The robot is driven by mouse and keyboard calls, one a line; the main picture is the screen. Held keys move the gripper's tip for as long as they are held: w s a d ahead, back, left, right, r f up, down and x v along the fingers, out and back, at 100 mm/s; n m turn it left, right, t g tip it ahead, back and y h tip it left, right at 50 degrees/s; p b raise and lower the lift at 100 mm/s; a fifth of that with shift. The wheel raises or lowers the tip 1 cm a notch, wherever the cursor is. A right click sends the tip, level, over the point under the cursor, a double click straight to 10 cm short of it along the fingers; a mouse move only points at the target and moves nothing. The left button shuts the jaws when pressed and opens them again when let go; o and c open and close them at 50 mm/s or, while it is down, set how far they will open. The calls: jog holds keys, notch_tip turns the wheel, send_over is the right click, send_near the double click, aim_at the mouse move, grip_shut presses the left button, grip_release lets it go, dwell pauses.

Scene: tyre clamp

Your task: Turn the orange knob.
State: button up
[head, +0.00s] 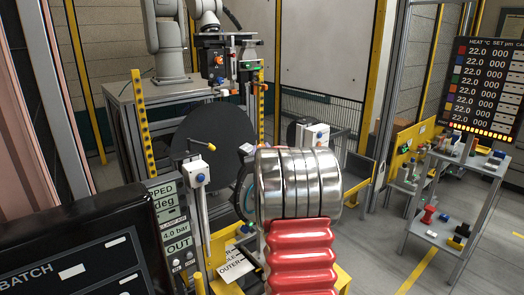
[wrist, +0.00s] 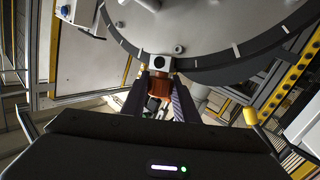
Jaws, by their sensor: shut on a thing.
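In the wrist view an orange-brown knob (wrist: 160,88) sits just under a metal block with a round dark hole, at the lower rim of a large grey disc (wrist: 215,30). My gripper (wrist: 159,80) has one dark finger on each side of the knob and is shut on it. The fingers partly cover the knob, so its turn angle cannot be told. In the head view my silver and red arm (head: 300,250) hides the gripper and the knob.
A large dark disc (head: 208,142) stands behind a white post with a blue button (head: 200,178). A sign panel (head: 172,225) stands at the left. A grey shelf (head: 440,232) with small coloured parts stands at the right. Yellow-marked floor is open between.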

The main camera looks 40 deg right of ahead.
jog(key=shift+w+a+r, duration=0.1)
jog(key=shift+w+r, duration=0.05)
jog(key=shift+r, duration=0.05)
jog(key=o, duration=1.1)
jog(key=shift+f, duration=0.15)
jog(key=shift+c, duration=0.2)
jog(key=f+v, duration=0.1)
jog(key=v, duration=1.2)
jog(key=shift+s+a+r, duration=0.25)
jog(key=shift+s+r, duration=0.1)
jog(key=shift+r, duration=0.15)
